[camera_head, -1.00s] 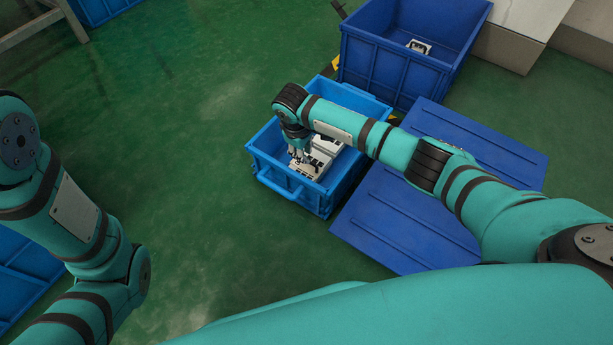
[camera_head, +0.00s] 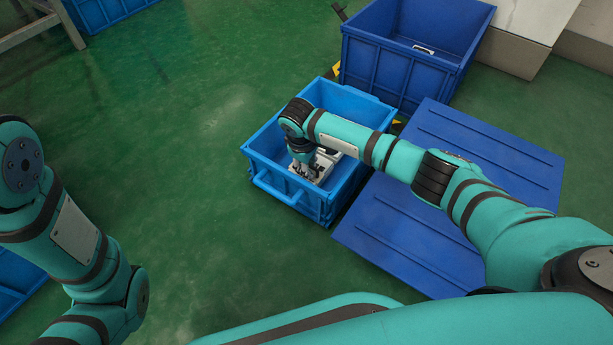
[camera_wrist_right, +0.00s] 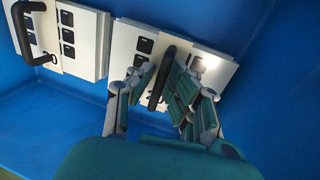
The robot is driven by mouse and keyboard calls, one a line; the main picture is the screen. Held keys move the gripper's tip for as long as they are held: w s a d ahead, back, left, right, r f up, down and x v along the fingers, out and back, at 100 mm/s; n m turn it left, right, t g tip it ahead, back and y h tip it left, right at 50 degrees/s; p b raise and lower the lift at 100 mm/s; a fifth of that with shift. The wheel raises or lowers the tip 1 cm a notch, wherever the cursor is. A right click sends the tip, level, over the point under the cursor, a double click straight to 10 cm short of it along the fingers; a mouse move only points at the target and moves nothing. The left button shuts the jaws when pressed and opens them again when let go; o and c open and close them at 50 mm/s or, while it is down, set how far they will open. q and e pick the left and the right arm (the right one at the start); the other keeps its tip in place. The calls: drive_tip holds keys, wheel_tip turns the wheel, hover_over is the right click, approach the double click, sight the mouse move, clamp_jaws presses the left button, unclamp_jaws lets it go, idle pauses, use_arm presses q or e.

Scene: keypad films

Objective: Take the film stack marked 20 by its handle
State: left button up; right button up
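My right gripper (camera_head: 305,172) reaches down into the light blue crate (camera_head: 285,190). In the wrist view, the right gripper (camera_wrist_right: 162,88) is open, with fingers on both sides of a black handle (camera_wrist_right: 160,78). The handle stands on a white film stack (camera_wrist_right: 122,42) with black square keys. I cannot tell whether a finger touches the handle. A second white stack (camera_wrist_right: 88,45) with its own black handle (camera_wrist_right: 24,30) lies to the left in the wrist view. No number 20 is legible on either. My left arm shows at the left of the head view, its gripper out of sight.
A dark blue crate (camera_head: 395,75) stands behind, with a small white item (camera_head: 424,49) inside. A blue ribbed lid or panel (camera_head: 400,235) lies to the right of the light blue crate. Green floor (camera_head: 190,200) is open to the left. Crate walls surround my right gripper.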

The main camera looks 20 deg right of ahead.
clamp_jaws()
drive_tip(key=shift+r, duration=0.1)
